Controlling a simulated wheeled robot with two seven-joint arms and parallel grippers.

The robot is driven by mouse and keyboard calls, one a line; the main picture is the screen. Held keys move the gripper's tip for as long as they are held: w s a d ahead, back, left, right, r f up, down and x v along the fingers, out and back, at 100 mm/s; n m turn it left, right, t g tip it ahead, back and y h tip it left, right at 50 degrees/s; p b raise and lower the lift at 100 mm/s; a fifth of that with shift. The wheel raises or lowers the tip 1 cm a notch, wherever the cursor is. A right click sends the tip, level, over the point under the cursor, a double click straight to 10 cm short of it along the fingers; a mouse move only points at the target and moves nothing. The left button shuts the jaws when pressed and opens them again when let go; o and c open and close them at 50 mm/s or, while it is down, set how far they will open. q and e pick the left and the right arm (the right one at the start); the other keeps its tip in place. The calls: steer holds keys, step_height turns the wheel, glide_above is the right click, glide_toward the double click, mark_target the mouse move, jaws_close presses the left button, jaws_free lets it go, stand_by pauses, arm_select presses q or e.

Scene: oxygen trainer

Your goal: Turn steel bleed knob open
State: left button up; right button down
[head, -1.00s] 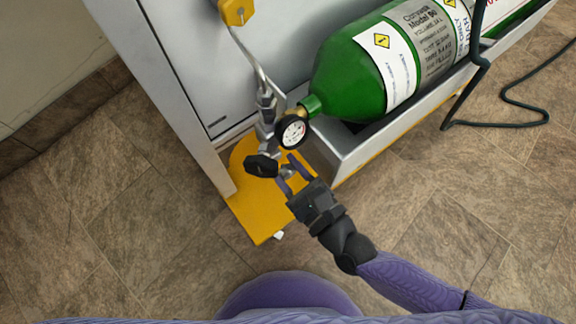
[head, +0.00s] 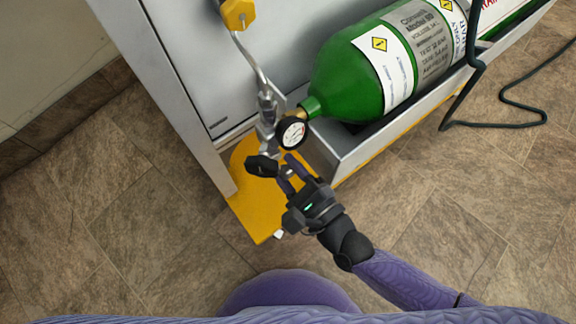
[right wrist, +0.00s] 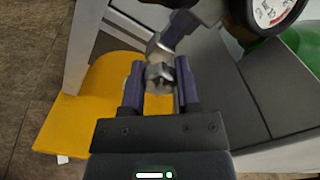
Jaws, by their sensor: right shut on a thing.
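The steel bleed knob (right wrist: 159,77) sits between the two purple fingers of my right gripper in the right wrist view. My right gripper (right wrist: 158,88) is shut on it, with a finger on either side. In the head view the right gripper (head: 287,172) reaches up from the lower right to the valve assembly, and its fingers mostly hide the knob. A round pressure gauge (head: 291,133) sits just above the fingers, and it also shows at the top right of the wrist view (right wrist: 272,8). My left gripper is not in view.
A black knob (head: 262,166) is close to the left of my fingers. A green cylinder (head: 345,85) lies in a grey metal tray (head: 350,150). A yellow plate (head: 258,205) lies below the valve. A dark hose (head: 500,125) runs over the tiled floor at right.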

steer(key=n+p, duration=0.1)
steer(key=n, duration=0.4)
steer(key=shift+n, duration=0.3)
steer(key=n+p, duration=0.1)
steer(key=n, duration=0.3)
steer(key=n+p, duration=0.1)
steer(key=n, duration=0.4)
steer(key=shift+p, duration=0.3)
steer(key=n+p, duration=0.1)
steer(key=n, duration=0.4)
steer(key=shift+n, duration=1.2)
steer(key=n+p, duration=0.1)
steer(key=n, duration=0.3)
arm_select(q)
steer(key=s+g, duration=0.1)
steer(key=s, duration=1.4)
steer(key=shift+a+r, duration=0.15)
arm_select(e)
steer(key=shift+n, duration=2.2)
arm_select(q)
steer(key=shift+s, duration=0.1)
